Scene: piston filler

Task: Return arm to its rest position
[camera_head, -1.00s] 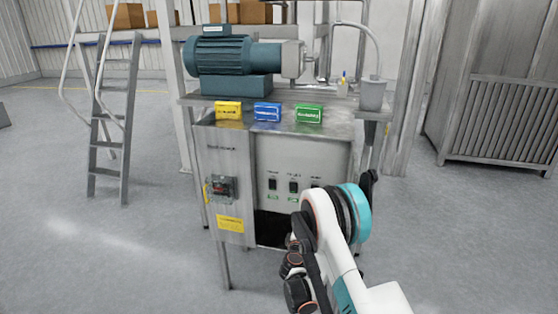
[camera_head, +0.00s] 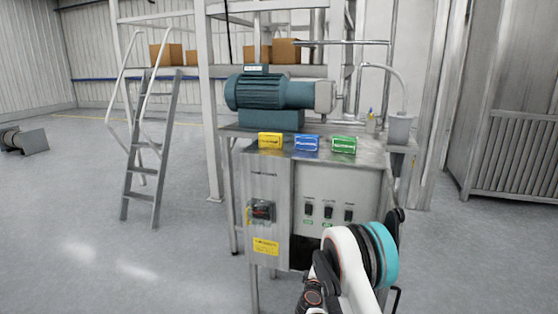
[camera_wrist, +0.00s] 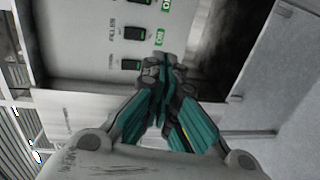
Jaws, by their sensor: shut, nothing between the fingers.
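My arm (camera_head: 345,262) reaches up from the bottom of the head view, right of centre, in front of the metal filler cabinet (camera_head: 272,185). The arm's round teal-ringed joint hides part of the cabinet's lower right front. In the wrist view my gripper (camera_wrist: 160,82) is shut, with its teal fingers drawn together and nothing held. Its tips overlap the switch panel (camera_wrist: 85,40) in that picture; I cannot tell how far off the panel is. The head view also shows the black switches (camera_head: 328,212) on this panel.
A ladder (camera_head: 150,150) stands left. A slatted metal unit (camera_head: 515,150) is at right.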

